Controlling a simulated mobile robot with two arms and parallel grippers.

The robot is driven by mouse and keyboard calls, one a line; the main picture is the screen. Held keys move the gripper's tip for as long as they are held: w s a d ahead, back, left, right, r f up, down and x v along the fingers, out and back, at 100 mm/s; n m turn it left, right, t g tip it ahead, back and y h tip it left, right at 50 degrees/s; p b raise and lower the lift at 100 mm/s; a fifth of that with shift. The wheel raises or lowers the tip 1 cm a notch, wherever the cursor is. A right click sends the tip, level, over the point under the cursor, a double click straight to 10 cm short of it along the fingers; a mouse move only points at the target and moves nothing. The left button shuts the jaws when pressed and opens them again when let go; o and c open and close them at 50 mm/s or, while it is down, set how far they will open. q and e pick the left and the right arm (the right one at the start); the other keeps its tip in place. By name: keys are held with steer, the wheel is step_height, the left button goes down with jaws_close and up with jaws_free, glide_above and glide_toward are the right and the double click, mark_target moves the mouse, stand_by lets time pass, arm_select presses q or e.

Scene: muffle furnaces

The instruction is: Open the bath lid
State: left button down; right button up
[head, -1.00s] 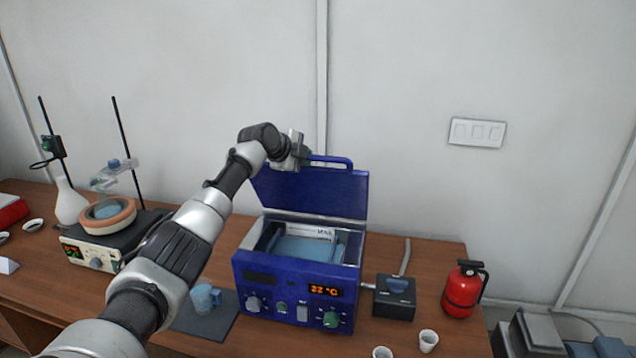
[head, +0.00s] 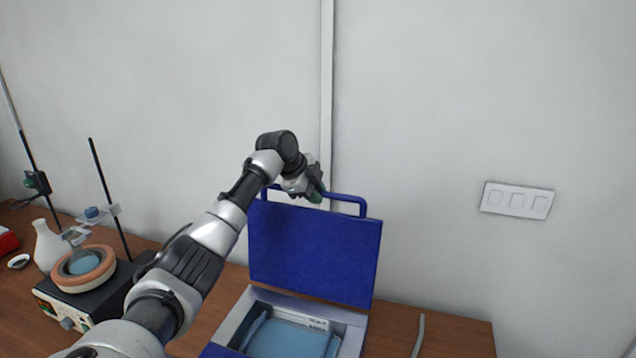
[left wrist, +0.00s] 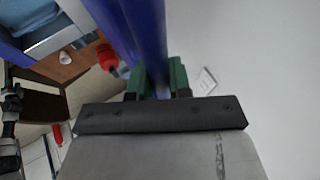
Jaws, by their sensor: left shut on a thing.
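The blue bath lid (head: 314,250) stands raised at the back of the bath (head: 232,322), close to upright, with the bath's inside showing below it. Its blue handle (head: 345,203) runs along the lid's top edge. My left gripper (head: 314,193) is at the handle's left part, shut on it. In the left wrist view the green fingertips (left wrist: 160,78) sit on both sides of the blue handle bar (left wrist: 150,45). My right gripper is in neither view.
A hotplate (head: 85,300) with a ring-shaped bowl (head: 98,275), a white flask (head: 50,246) and a stand rod (head: 108,190) are at the left. The wall (head: 430,100) is close behind the lid.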

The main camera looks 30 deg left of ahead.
arm_select(q)
steer(key=shift+f+g, duration=0.3)
steer(key=shift+f, duration=0.25)
steer(key=shift+s+d, duration=0.1)
steer(key=shift+s, duration=0.05)
steer(key=c, duration=1.5)
jaws_free()
steer(key=o, duration=0.4)
steer(key=shift+w, duration=0.2)
steer(key=shift+o, duration=0.2)
steer(key=shift+r, duration=0.1)
steer(key=b+v, duration=0.4)
steer(key=v, duration=0.7)
